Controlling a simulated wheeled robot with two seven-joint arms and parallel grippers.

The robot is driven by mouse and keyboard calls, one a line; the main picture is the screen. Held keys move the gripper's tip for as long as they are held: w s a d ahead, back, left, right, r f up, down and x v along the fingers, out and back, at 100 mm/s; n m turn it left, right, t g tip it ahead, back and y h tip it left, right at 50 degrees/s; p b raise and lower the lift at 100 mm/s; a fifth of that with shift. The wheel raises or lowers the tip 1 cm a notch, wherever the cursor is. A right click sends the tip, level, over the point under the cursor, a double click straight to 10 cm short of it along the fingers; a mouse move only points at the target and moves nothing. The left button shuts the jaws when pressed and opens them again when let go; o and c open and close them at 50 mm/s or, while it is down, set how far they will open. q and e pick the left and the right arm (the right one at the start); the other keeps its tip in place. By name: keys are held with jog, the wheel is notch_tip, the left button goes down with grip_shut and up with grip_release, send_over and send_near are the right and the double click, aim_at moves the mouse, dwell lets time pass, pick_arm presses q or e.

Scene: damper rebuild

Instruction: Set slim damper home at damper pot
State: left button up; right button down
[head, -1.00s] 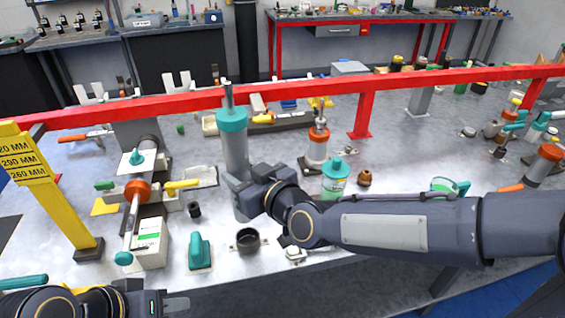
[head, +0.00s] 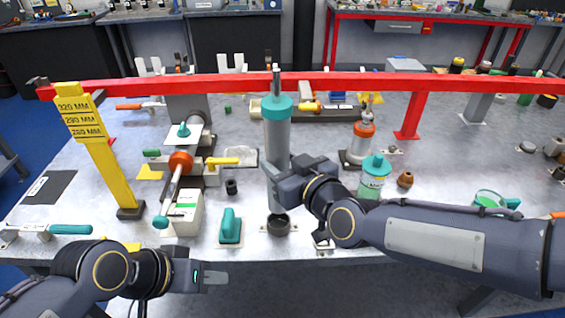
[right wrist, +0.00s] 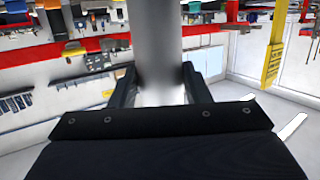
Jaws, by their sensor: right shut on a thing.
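The slim damper (head: 277,136) is a grey tube with a teal collar and a thin rod on top. It stands upright in my right gripper (head: 278,176), which is shut around its lower half. The right wrist view also shows the grey tube (right wrist: 159,45) between the two fingers. The damper pot (head: 278,226) is a dark round cup on a small plate near the front table edge. The damper's lower end shows at the pot's mouth; I cannot tell whether it is inside or just above. My left gripper (head: 214,278) is at the front left, apart from everything, its jaw gap unclear.
A red rail (head: 330,82) crosses behind the damper. A green-labelled bottle (head: 372,180) stands right of my right gripper. A teal-handled block (head: 230,228) sits left of the pot. A yellow gauge post (head: 100,150) stands at the left.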

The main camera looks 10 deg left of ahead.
aim_at(282, 212)
jog(key=shift+f+b, duration=1.9)
jog(key=shift+b, duration=0.1)
jog(key=shift+b, duration=0.35)
dwell(0.3)
jog(key=shift+f+b, duration=1.45)
jog(key=shift+b, duration=0.05)
dwell(0.4)
jog(key=c, duration=0.7)
grip_release()
jog(key=shift+f, duration=0.4)
jog(key=v, duration=0.8)
jog(key=shift+r, duration=0.25)
